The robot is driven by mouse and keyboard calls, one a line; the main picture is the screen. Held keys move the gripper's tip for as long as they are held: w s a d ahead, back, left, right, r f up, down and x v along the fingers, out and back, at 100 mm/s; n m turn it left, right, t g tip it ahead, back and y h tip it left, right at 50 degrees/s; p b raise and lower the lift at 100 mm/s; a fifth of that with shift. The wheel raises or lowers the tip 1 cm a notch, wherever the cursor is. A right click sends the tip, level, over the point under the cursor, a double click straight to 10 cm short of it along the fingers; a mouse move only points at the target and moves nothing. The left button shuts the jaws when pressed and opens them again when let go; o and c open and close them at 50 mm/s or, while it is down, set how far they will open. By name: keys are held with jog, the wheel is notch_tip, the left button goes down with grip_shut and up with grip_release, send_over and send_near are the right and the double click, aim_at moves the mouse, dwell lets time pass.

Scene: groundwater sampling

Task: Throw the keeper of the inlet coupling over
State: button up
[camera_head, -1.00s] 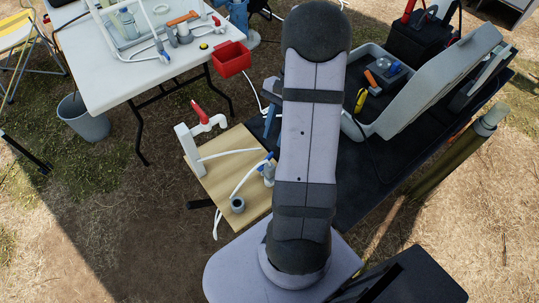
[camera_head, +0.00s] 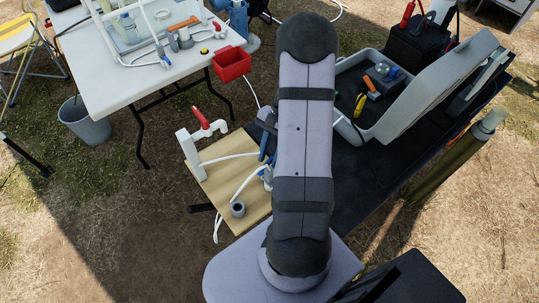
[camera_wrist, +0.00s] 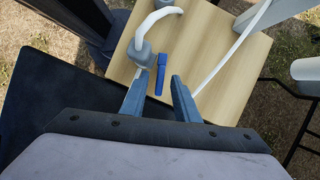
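The inlet coupling (camera_wrist: 142,52) is a grey fitting with a white hose on the wooden board (camera_wrist: 235,85); in the head view its grey body (camera_head: 268,180) is partly hidden by my arm. A blue bar (camera_wrist: 160,75), apparently its keeper, lies beside the coupling. My gripper (camera_wrist: 160,76) is open, with one blue finger on each side of the bar's lower part. I cannot tell its height above the board or whether a finger touches the bar. In the head view the gripper (camera_head: 267,145) is partly hidden behind my arm.
A white pipe with a red-handled valve (camera_head: 203,124) stands at the board's left. A grey socket (camera_head: 238,209) sits near its front edge. A red bin (camera_head: 231,63) hangs at the white table. An open grey case (camera_head: 385,130) lies to the right.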

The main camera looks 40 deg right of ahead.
grip_shut()
jog(key=n, duration=0.1)
jog(key=w+n+g+p, duration=0.1)
jog(key=n, duration=0.1)
jog(key=n+h, duration=0.1)
jog(key=n, duration=0.1)
jog(key=shift+w+a+r+g+p, duration=0.1)
jog(key=shift+w+a+g+p, duration=0.15)
jog(key=shift+a+g+p, duration=0.15)
jog(key=shift+w+a+n+g+h+p, duration=0.15)
jog(key=shift+a+n+h, duration=0.1)
jog(key=shift+n, duration=0.65)
jog(key=shift+w+a+n+g+h+p, duration=0.2)
jog(key=shift+n+h, duration=0.1)
jog(key=shift+n, duration=0.6)
jog(key=shift+w+a+n+g+h+p, duration=0.15)
jog(key=shift+n+h, duration=0.1)
jog(key=shift+n, duration=0.65)
grip_release()
